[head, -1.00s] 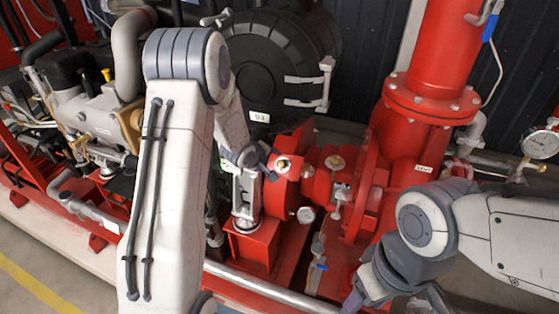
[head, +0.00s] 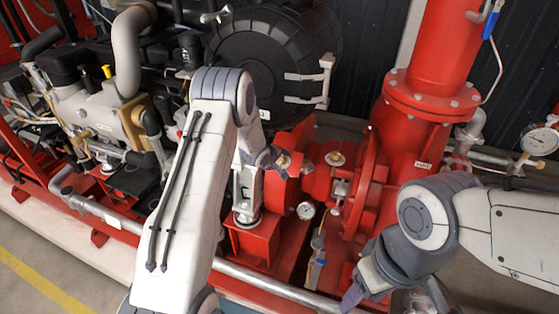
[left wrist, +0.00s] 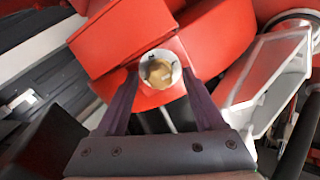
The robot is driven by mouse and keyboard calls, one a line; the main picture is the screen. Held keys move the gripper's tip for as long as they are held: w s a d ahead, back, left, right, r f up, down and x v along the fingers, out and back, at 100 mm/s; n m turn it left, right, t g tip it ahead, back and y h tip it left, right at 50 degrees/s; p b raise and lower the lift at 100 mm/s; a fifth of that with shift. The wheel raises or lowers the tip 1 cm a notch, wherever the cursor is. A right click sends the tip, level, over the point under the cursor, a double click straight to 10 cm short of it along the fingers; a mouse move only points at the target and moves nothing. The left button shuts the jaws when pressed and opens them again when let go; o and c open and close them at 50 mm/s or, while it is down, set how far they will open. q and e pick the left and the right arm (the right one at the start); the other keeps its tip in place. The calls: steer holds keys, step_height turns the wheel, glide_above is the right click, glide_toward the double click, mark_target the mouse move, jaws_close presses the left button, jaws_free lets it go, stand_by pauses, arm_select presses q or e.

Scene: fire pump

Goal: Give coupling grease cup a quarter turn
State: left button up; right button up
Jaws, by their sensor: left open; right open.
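The coupling grease cup (left wrist: 159,70), a round brass cap in a pale metal ring, sits on the red housing in the left wrist view. It also shows in the head view (head: 283,161), just right of my left gripper (head: 271,157). In the left wrist view my left gripper (left wrist: 160,80) is open, with one dark finger on each side of the cup's lower edge. I cannot tell whether the fingers touch it. My right gripper (head: 378,288) is open and empty at the bottom of the head view, away from the cup.
A similar brass cap (head: 335,158) sits on the red pump casing to the right. A red flanged pipe (head: 430,100) rises at the right, and a metal rail (head: 265,284) runs in front.

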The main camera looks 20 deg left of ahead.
arm_select(q)
jaws_close()
steer(key=m, duration=0.4)
steer(key=shift+b, duration=0.4)
steer(key=m+b, duration=0.1)
steer(key=m, duration=0.3)
steer(key=shift+b, duration=0.4)
steer(key=m+b, duration=0.3)
steer(key=m, duration=0.2)
steer(key=shift+m+y, duration=0.3)
steer(key=shift+m, duration=0.1)
steer(key=shift+d+m+b, duration=0.1)
steer(key=shift+m+b, duration=1.2)
steer(key=shift+m, duration=0.5)
steer(key=shift+r, duration=0.1)
